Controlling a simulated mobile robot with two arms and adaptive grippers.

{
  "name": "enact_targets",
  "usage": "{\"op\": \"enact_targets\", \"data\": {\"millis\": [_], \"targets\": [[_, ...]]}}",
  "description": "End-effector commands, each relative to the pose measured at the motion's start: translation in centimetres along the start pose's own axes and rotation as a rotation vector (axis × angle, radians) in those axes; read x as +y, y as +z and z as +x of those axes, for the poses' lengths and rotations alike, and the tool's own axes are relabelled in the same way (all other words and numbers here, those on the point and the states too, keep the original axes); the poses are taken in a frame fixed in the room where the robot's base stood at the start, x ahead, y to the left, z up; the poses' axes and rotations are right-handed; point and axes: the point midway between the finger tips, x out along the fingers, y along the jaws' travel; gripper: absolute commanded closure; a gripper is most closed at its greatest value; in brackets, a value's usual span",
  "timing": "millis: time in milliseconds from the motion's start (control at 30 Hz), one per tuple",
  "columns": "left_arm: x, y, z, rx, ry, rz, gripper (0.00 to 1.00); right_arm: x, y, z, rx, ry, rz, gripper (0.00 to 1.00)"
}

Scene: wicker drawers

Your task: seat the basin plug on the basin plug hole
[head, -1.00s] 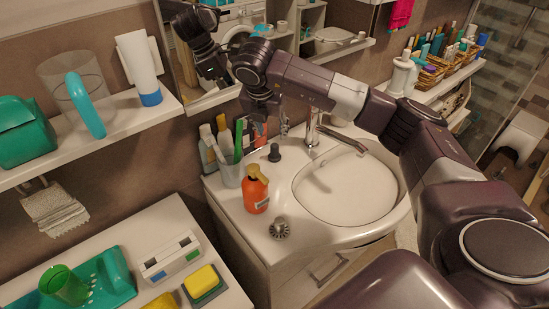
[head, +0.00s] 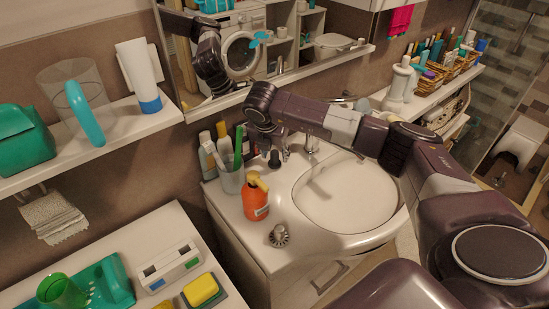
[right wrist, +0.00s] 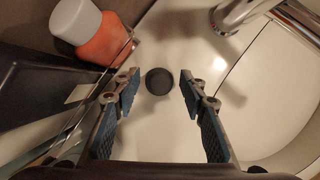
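A small dark basin plug (head: 274,159) stands upright on the white counter behind the orange pump bottle. In the right wrist view the plug (right wrist: 159,82) is a dark round disc seen from above. My right gripper (right wrist: 157,88) is open, with a finger on each side of the plug and a gap to both. In the head view the right gripper (head: 280,147) points down by the plug, partly hidden against the clutter. The white basin (head: 345,200) is to the right. I cannot make out its plug hole. My left gripper is not in view.
The orange pump bottle (head: 255,200), a cup with a green brush (head: 232,180) and several bottles crowd the plug's left. A metal strainer-like piece (head: 279,236) lies on the front counter. The tap (head: 311,140) is right of the gripper. A mirror (head: 240,60) is behind.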

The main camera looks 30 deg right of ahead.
Motion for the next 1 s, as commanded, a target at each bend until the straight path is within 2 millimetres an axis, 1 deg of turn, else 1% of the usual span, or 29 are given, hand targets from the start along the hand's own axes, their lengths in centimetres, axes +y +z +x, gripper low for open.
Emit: {"op": "enact_targets", "data": {"millis": [133,400,500,833,1000], "targets": [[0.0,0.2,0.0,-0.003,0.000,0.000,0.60,0.0,0.0,0.0,0.000,0.000,0.000,0.61],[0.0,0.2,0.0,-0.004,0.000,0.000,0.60,0.0,0.0,0.0,0.000,0.001,0.000,0.91],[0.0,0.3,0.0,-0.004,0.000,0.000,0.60,0.0,0.0,0.0,0.000,0.001,0.000,1.00],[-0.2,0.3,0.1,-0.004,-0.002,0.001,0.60,0.1,0.1,-0.2,0.000,0.002,0.000,1.00],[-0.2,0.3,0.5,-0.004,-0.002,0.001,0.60,0.1,0.6,-1.3,0.000,0.002,0.002,1.00]]}}
